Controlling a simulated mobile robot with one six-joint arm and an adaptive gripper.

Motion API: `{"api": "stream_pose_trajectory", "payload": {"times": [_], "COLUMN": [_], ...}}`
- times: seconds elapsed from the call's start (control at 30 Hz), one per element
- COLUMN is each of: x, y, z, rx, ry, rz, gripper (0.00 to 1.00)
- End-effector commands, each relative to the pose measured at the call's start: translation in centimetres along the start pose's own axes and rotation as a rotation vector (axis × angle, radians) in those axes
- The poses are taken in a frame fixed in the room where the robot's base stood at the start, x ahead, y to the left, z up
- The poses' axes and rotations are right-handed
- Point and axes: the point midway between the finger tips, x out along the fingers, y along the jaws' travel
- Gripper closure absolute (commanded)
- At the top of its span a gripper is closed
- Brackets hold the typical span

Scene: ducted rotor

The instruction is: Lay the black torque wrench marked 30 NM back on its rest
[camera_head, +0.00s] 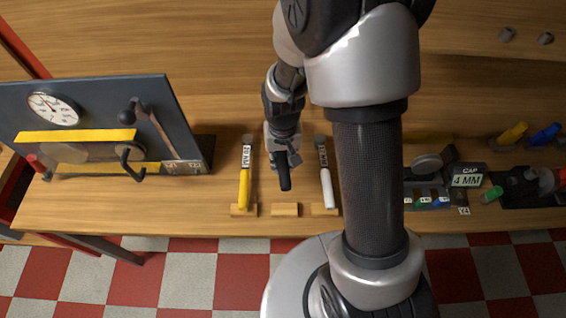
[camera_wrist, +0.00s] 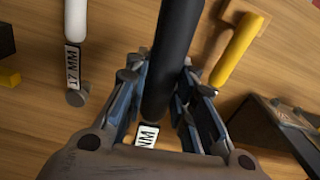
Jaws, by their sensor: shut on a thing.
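My gripper (camera_head: 284,160) is shut on the black torque wrench (camera_head: 285,175), gripping its handle near the label end. In the wrist view the black handle (camera_wrist: 174,50) runs up between the fingers (camera_wrist: 165,88). A pale label (camera_wrist: 147,136) ends in "NM"; its number is hidden by my gripper. In the head view the handle points toward the bench's front edge. Its tip shows just behind a bare wooden rest block (camera_head: 285,210), in line with it. I cannot tell how high the wrench is above the bench.
A yellow wrench (camera_head: 244,188) lies left on its own block, and a white wrench (camera_head: 326,188) lies right. A dark panel with a gauge (camera_head: 52,108) stands at the left. Trays with small parts (camera_head: 430,198) are at the right, partly behind my arm.

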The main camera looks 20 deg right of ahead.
Motion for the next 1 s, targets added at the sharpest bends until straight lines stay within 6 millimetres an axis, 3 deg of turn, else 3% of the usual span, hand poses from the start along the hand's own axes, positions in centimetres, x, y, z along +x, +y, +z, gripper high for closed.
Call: {"api": "stream_pose_trajectory", "payload": {"times": [0.03,0.2,0.67,1.0], "x": [1.8,3.8,4.0,6.5], "y": [0.1,0.2,0.2,0.3], "z": [0.5,1.4,1.4,1.5], "rx": [0.037,0.107,0.107,0.106], "ry": [0.001,0.002,0.006,0.004], "rz": [0.001,0.001,0.001,0.001], "gripper": [1.00,1.00,1.00,1.00]}}
